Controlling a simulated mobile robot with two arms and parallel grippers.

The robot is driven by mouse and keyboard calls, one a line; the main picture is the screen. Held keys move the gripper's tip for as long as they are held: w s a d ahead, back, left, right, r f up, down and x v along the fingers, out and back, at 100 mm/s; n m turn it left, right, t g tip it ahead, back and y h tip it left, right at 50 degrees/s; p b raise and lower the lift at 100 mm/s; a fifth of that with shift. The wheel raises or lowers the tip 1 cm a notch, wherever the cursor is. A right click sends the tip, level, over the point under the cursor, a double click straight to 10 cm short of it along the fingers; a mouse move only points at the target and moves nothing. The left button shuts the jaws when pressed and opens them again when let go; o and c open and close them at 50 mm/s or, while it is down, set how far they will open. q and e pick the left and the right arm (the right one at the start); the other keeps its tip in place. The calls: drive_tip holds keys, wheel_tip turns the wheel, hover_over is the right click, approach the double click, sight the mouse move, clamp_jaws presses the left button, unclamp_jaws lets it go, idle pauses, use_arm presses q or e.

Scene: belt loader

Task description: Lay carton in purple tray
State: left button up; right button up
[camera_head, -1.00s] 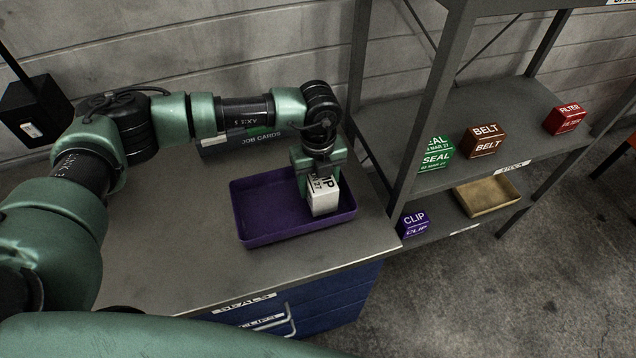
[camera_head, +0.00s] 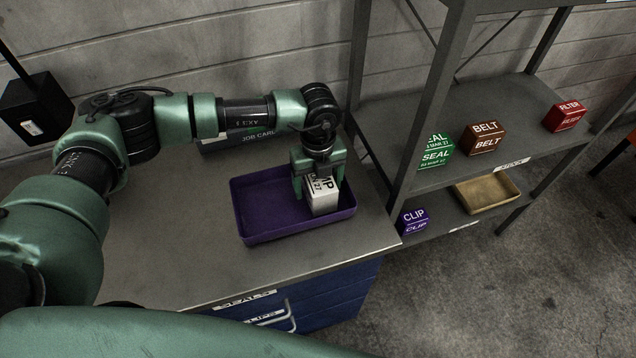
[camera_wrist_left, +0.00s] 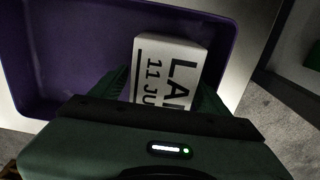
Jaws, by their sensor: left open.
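The white carton (camera_head: 323,194) with black print stands in the right part of the purple tray (camera_head: 262,237) on the grey bench. My left gripper (camera_head: 318,182) points down over the carton with its fingers open on either side of it. In the left wrist view the carton (camera_wrist_left: 168,65) shows its printed face between the fingers, inside the tray (camera_wrist_left: 60,10). The gripper hides part of the carton, and contact between fingers and carton cannot be told. My right gripper is not in view.
A shelf rack right of the bench holds a green SEAL carton (camera_head: 436,152), a brown BELT carton (camera_head: 484,138), a red carton (camera_head: 565,116), a purple CLIP carton (camera_head: 414,221) and a tan tray (camera_head: 487,194). The bench left of the tray is clear.

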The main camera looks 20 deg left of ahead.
use_arm(q)
wheel_tip(320, 180, up, 11)
drive_tip(key=b, duration=0.3)
drive_tip(key=shift+f+b, duration=0.15)
drive_tip(key=shift+b, duration=0.25)
drive_tip(key=shift+r, duration=0.6)
